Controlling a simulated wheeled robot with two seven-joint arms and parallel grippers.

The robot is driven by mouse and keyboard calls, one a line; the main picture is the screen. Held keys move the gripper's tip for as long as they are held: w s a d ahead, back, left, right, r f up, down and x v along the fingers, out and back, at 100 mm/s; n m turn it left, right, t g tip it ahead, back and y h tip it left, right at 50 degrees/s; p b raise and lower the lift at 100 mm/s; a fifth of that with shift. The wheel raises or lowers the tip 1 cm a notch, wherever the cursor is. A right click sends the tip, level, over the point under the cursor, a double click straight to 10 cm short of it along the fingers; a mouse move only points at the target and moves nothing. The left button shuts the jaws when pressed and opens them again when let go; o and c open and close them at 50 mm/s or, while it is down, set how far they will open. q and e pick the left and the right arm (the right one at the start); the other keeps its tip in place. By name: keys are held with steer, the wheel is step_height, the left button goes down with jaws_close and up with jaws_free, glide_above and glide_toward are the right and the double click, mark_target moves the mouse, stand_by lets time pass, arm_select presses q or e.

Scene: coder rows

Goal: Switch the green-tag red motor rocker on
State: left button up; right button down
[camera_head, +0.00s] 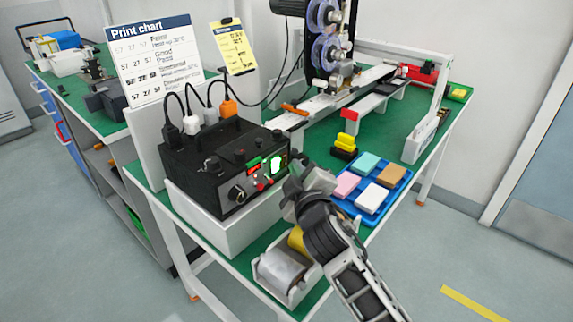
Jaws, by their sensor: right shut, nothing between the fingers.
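A black control box (215,165) stands on a white block on the green-topped bench. Its front panel carries small red and green parts, a dark knob (237,194) and a bright green-lit patch (277,163). A small red part (262,183) sits low on the panel; I cannot tell surely which part is the tagged motor rocker or its position. My right gripper (291,172) is shut and empty, right at the right end of this panel. It hides part of the panel; I cannot tell whether it touches. My left gripper is not in view.
A blue tray (385,204) with coloured blocks lies right of my right gripper. A metal roller (283,268) is below it. Black and yellow blocks (345,146) and a machine with reels (325,52) stand behind. Plugs and cables rise from the box's top.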

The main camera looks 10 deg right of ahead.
steer(key=shift+w+a, duration=0.2)
steer(key=shift+w, duration=0.05)
stand_by(0.6)
stand_by(0.3)
steer(key=shift+s+d+r+p, duration=0.1)
steer(key=shift+s+d+p, duration=0.35)
steer(key=shift+s, duration=0.15)
steer(key=shift+s+d, duration=0.1)
steer(key=s+d+p, duration=0.1)
steer(key=s, duration=0.1)
steer(key=s+d+p, duration=0.1)
steer(key=d, duration=0.1)
steer(key=shift+s+r, duration=0.35)
steer(key=shift+r, duration=0.05)
steer(key=shift+s+f, duration=0.1)
